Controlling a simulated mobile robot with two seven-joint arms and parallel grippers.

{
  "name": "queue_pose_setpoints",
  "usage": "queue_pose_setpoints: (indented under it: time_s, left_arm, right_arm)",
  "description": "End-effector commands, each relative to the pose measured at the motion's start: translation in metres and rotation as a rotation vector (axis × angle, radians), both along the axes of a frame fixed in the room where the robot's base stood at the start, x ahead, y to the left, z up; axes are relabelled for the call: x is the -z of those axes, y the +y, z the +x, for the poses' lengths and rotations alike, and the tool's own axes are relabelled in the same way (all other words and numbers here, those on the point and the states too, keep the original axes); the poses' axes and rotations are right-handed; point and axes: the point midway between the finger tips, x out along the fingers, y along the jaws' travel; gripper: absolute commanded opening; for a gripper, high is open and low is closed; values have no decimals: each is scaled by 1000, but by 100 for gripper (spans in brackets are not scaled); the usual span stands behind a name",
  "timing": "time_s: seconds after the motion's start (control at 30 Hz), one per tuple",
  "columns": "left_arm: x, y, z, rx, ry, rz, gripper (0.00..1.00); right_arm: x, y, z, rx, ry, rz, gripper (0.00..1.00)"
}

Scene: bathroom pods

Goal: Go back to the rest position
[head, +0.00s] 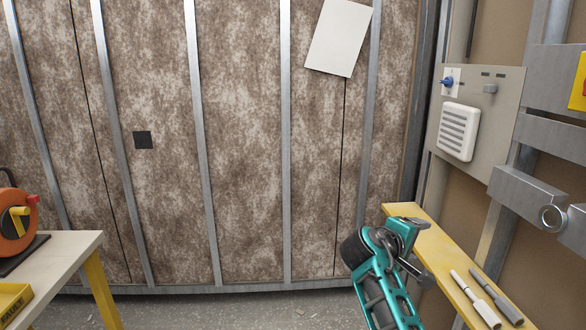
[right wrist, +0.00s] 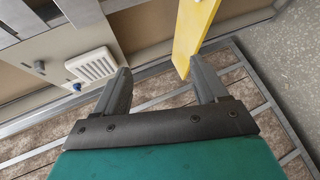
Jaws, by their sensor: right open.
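My right gripper (head: 408,228) shows at the lower right of the head view, on a teal arm, beside the yellow-edged shelf. In the right wrist view my right gripper (right wrist: 160,88) has its two dark fingers spread apart with nothing between them. The yellow plank (right wrist: 195,35) shows beyond the right-hand finger there; I cannot tell whether they touch. My left gripper is not in either view.
A yellow shelf board (head: 440,258) with two grey-handled tools (head: 487,297) runs along the right wall. A vent (head: 459,132) and a blue knob (head: 447,81) are on a panel above. A table (head: 62,250) with an orange reel (head: 14,222) stands left.

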Motion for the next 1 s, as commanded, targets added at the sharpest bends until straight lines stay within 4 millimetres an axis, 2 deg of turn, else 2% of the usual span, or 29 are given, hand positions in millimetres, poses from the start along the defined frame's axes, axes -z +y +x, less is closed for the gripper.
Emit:
queue_pose_setpoints:
  time_s: [0.03, 0.2, 0.3, 0.43, 0.6, 0.7, 0.8, 0.9, 1.0]
  left_arm:
    - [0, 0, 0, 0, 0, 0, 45]
    - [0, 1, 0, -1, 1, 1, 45]
    - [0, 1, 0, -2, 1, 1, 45]
    - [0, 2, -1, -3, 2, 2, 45]
    - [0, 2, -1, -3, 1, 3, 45]
    - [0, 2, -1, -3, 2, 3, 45]
    - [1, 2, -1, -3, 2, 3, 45]
    - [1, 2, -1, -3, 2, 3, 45]
    - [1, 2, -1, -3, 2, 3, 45]
  right_arm:
    - [37, 0, -10, -42, 6, 55, 72]
    - [133, 10, -50, -168, -17, 271, 72]
    - [178, 19, -83, -225, -38, 412, 72]
    - [223, 32, -134, -274, -72, 606, 72]
    - [257, 52, -208, -297, -129, 875, 72]
    - [263, 62, -249, -290, -168, 1027, 72]
    - [263, 69, -282, -271, -203, 1152, 72]
    - [260, 73, -303, -253, -231, 1238, 72]
    - [257, 76, -314, -239, -247, 1286, 72]
